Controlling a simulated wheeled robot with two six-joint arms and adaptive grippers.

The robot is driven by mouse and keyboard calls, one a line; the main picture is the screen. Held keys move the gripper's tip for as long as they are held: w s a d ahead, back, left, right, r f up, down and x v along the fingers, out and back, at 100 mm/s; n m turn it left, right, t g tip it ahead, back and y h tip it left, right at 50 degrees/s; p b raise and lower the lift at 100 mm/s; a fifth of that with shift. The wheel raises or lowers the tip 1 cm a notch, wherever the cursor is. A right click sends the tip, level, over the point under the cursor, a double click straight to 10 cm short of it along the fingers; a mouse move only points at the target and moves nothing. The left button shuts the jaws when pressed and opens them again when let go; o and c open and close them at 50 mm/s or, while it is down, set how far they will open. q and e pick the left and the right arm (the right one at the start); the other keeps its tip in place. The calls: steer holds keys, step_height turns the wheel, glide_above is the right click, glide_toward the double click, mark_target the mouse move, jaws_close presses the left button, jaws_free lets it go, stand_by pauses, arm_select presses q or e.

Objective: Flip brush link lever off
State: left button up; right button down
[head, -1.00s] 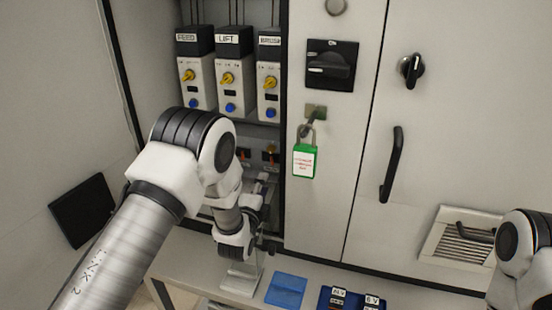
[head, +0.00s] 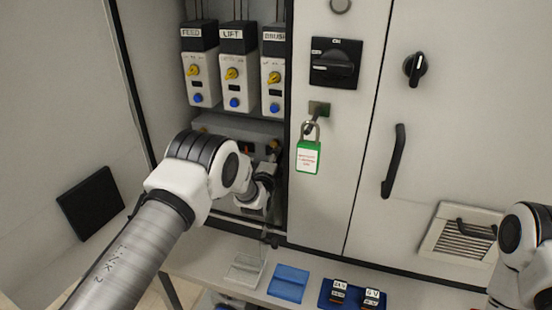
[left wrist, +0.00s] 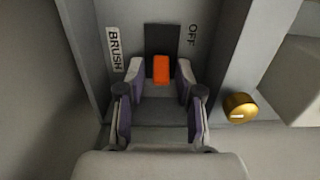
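The brush link lever (left wrist: 161,69) is an orange tab in a dark slot, between a BRUSH label (left wrist: 115,50) and an OFF label (left wrist: 192,36) in the left wrist view. My left gripper (left wrist: 158,90) is open, with its fingertips on either side of the lever; I cannot tell whether they touch it. In the head view my left arm reaches into the open cabinet bay, and its wrist (head: 258,190) hides the lever and the fingers. My right arm (head: 525,245) shows at the right edge; its gripper is out of view.
A brass knob (left wrist: 240,107) sits right of the lever. Above are the FEED (head: 200,75), LIFT (head: 238,78) and BRUSH (head: 272,82) modules. A green padlock (head: 308,156) hangs on the cabinet front. A blue tray (head: 326,294) with labelled blocks lies on the shelf below.

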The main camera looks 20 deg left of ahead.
arm_select(q)
jaws_close()
steer(key=shift+a+h, duration=0.1)
steer(key=shift+h, duration=0.2)
steer(key=m+h+b, duration=0.2)
steer(key=a+m+h+b, duration=0.1)
steer(key=h, duration=0.1)
steer(key=shift+s+f, duration=0.15)
steer(key=shift+f, duration=0.1)
steer(key=m+g+h+b, duration=0.1)
steer(key=m+h+b, duration=0.1)
steer(key=a+m+g+h+b, duration=0.1)
steer(key=m+g+h+b, duration=0.1)
steer(key=h, duration=0.1)
steer(key=m+g+h+b, duration=0.1)
steer(key=m+h+b, duration=0.1)
steer(key=h, duration=0.1)
steer(key=shift+a+g+b, duration=0.3)
steer(key=shift+a+m+g+h+b, duration=0.15)
steer(key=shift+m+g+h+b, duration=0.45)
steer(key=shift+g+h+b, duration=0.2)
steer(key=shift+w+r, duration=0.15)
steer(key=shift+w, duration=0.05)
